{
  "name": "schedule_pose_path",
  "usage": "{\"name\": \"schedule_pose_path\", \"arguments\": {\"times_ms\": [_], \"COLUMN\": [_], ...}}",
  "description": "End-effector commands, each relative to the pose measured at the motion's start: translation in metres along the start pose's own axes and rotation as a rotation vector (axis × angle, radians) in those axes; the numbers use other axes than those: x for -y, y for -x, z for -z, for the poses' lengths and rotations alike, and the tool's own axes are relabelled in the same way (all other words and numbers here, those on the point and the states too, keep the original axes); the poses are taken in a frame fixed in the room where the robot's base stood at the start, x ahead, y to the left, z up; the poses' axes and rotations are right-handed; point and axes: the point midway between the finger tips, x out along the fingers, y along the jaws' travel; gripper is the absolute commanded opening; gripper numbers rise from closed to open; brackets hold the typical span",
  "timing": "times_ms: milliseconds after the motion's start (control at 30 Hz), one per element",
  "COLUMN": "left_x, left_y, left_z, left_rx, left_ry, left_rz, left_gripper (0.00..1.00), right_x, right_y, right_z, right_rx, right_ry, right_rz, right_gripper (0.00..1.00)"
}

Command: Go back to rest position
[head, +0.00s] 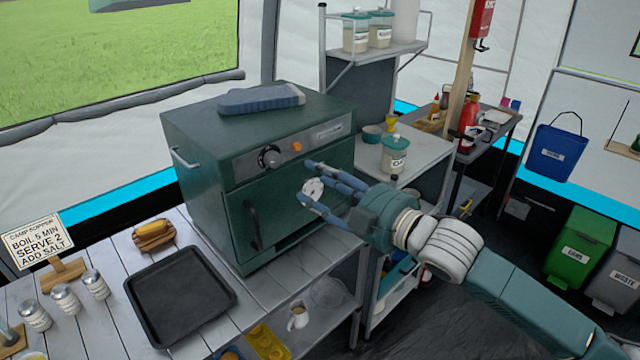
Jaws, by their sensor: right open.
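My right gripper (322,187) comes in from the lower right on its green arm. My left gripper does not show.
A shelf with a jar (394,155) stands behind my right arm. Bins (580,247) stand at the right. Dark floor is free below my arm.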

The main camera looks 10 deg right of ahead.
Motion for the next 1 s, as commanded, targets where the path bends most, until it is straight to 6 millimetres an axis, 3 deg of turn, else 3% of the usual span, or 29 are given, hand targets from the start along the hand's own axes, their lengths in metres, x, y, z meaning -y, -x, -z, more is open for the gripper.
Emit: {"name": "schedule_pose_path", "arguments": {"times_ms": [300, 367, 433, 567, 667, 800, 1000], "left_x": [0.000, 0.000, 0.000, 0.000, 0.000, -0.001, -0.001], "left_y": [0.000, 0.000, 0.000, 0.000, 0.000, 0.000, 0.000], "left_z": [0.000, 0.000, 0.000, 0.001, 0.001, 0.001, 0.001], "left_rx": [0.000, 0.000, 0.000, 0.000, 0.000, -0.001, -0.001], "left_ry": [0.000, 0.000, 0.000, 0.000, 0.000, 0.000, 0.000], "left_rz": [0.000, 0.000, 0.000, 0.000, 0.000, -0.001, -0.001], "left_gripper": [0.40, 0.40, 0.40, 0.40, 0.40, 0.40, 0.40], "right_x": [0.000, 0.000, -0.002, 0.004, 0.019, 0.058, 0.141], "right_y": [0.000, -0.002, -0.007, -0.015, -0.013, 0.007, 0.060], "right_z": [-0.003, -0.013, -0.036, -0.118, -0.194, -0.293, -0.412], "right_rx": [0.004, 0.017, 0.050, 0.163, 0.272, 0.424, 0.637], "right_ry": [-0.004, -0.017, -0.048, -0.139, -0.220, -0.316, -0.438], "right_rz": [-0.002, -0.007, -0.023, -0.068, -0.101, -0.131, -0.142], "right_gripper": [0.46, 0.46, 0.46, 0.46, 0.46, 0.46, 0.46]}}
